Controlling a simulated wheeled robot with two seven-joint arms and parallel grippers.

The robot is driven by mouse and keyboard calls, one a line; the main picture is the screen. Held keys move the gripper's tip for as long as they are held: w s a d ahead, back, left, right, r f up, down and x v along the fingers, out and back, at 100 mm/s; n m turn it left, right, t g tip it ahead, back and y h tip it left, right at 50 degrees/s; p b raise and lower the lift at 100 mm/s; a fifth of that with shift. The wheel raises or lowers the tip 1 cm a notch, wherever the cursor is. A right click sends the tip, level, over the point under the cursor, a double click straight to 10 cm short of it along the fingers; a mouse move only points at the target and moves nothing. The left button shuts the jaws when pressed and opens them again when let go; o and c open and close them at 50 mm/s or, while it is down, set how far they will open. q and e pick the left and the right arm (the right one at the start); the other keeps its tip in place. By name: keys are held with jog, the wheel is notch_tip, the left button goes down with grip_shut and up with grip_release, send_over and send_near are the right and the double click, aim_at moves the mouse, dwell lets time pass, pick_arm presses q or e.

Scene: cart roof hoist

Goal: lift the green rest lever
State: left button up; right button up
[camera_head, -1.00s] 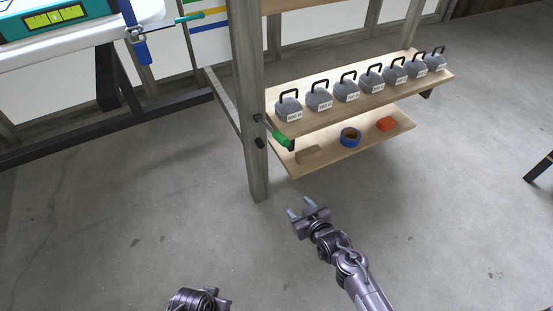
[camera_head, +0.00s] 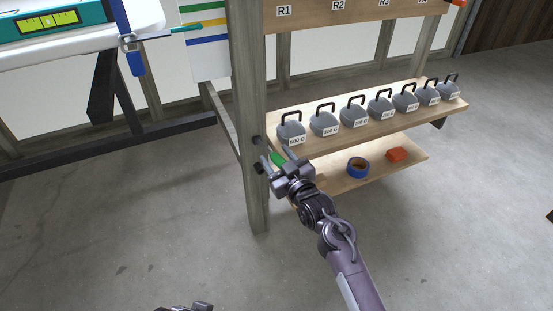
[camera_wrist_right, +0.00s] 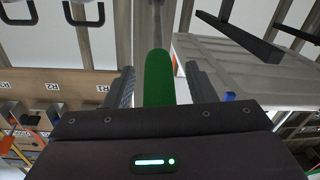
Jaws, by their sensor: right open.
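The green rest lever (camera_head: 279,158) sits by the wooden post, partly hidden behind my right gripper in the head view. My right gripper (camera_head: 275,158) is open at the lever. In the right wrist view the green lever (camera_wrist_right: 158,78) stands between the two fingers (camera_wrist_right: 160,88), with a gap showing on each side. Its lower end is hidden behind the gripper body. Only a part of my left gripper (camera_head: 187,307) shows at the bottom edge of the head view; its fingers cannot be made out.
The wooden post (camera_head: 250,120) stands just left of my right gripper. A shelf (camera_head: 330,145) with several grey weights lies to the right. The lower board (camera_head: 385,172) holds a blue tape roll (camera_head: 358,167) and an orange block (camera_head: 396,154). The floor left of the post is clear.

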jog(key=shift+w+a, duration=0.1)
jog(key=shift+w, duration=0.15)
grip_shut()
dwell(0.3)
